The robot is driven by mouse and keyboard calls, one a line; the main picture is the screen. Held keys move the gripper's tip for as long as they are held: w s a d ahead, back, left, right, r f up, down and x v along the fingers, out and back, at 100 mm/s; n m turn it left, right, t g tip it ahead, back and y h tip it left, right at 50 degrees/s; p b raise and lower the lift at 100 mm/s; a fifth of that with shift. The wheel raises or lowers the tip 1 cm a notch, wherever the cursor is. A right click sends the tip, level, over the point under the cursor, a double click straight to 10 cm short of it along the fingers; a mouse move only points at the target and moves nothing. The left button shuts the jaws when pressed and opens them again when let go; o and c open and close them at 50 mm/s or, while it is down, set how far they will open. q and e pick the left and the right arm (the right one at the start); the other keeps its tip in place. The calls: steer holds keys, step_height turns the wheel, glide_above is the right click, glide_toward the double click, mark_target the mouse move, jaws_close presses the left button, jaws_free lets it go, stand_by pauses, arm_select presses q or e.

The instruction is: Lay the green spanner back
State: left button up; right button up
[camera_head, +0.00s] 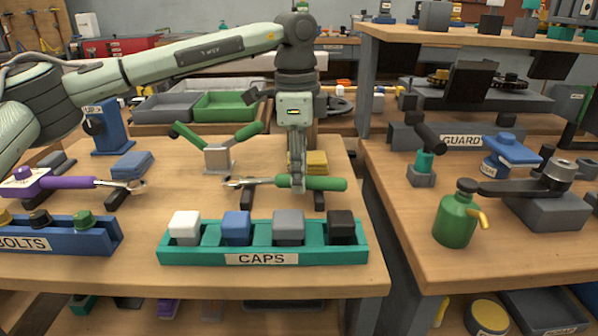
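The green spanner (325,184) lies level across the middle of the bench, its metal jaw pointing left and its green handle to the right. It is at two dark rests (247,198); I cannot tell whether it touches them or is just above. My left gripper (298,184) points straight down over the spanner, shut on it near the left end of the handle. The near finger hides a little of the spanner. My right gripper is not in view.
A teal CAPS tray (204,257) with several coloured blocks stands in front. A purple-handled spanner (60,181) and a blue BOLTS tray (90,246) are at left. A grey block with green levers (217,157) stands behind. A green bottle (454,222) stands on the right bench.

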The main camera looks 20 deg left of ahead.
arm_select(q)
steer(key=o, duration=0.4)
steer(key=shift+c, duration=0.2)
step_height(320, 180, up, 12)
steer(key=shift+a, duration=0.2)
